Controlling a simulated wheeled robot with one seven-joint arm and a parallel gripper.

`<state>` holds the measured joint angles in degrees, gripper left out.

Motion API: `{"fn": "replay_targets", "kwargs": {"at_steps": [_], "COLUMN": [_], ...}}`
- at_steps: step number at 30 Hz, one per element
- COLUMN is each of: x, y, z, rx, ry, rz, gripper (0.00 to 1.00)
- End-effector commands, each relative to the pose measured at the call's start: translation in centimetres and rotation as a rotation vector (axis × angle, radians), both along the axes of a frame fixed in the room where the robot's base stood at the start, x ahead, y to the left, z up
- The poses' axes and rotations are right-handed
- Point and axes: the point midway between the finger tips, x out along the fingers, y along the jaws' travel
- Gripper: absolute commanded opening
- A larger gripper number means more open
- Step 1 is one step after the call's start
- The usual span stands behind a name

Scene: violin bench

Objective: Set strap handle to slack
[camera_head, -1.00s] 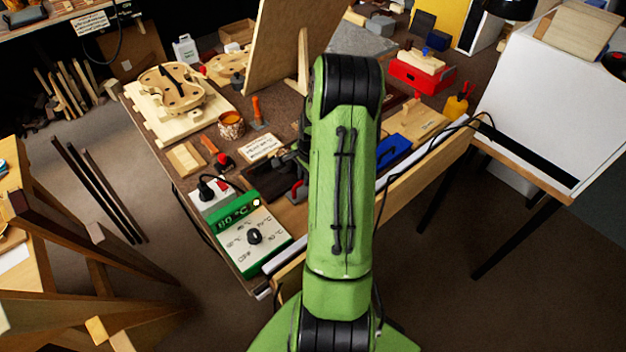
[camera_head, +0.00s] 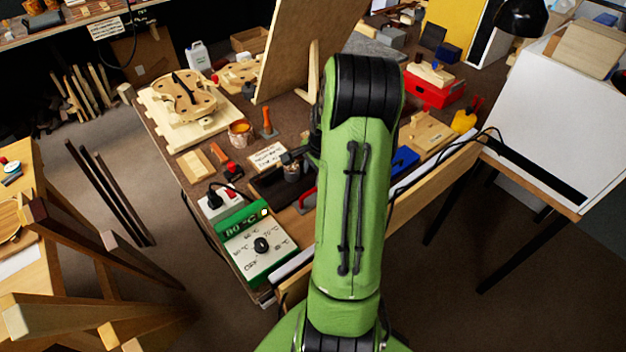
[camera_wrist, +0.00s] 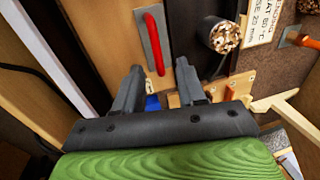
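A red handle (camera_wrist: 153,45) lies along a grey metal plate (camera_wrist: 146,30) in the wrist view, ahead of my gripper. A bit of red (camera_head: 307,198) shows beside my arm in the head view and looks like the same handle. I cannot tell for sure that it is the strap handle, nor its setting. My gripper (camera_wrist: 159,77) is open, its two dark fingers well apart with nothing held between them. The red handle is beyond the fingertips and apart from them. In the head view my arm hides most of the gripper.
A round, speckled-ended cylinder (camera_wrist: 222,36) stands right of the handle, near a printed sign (camera_wrist: 262,22). A green control box (camera_head: 258,244) with a black knob is at the bench's front left. A violin body (camera_head: 184,98) lies at the back left. Blue and red items lie right of my arm.

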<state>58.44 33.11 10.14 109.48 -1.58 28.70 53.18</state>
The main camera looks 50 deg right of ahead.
Motion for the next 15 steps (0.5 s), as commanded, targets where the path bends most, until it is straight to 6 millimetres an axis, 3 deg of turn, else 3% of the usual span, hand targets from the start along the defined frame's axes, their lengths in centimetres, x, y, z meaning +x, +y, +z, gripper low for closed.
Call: {"fn": "replay_targets", "kwargs": {"at_steps": [1,7,10,15], "x": [-0.3,-1.3,-1.6,-1.8], "y": [0.0,0.2,0.3,0.4], "z": [1.9,7.1,8.7,9.5], "rx": [-0.004,-0.005,-0.003,0.0], "ry": [-0.002,-0.003,-0.002,-0.001], "rz": [-0.001,-0.002,-0.002,-0.001], "gripper": [0.4,0.4,0.4,0.4]}}
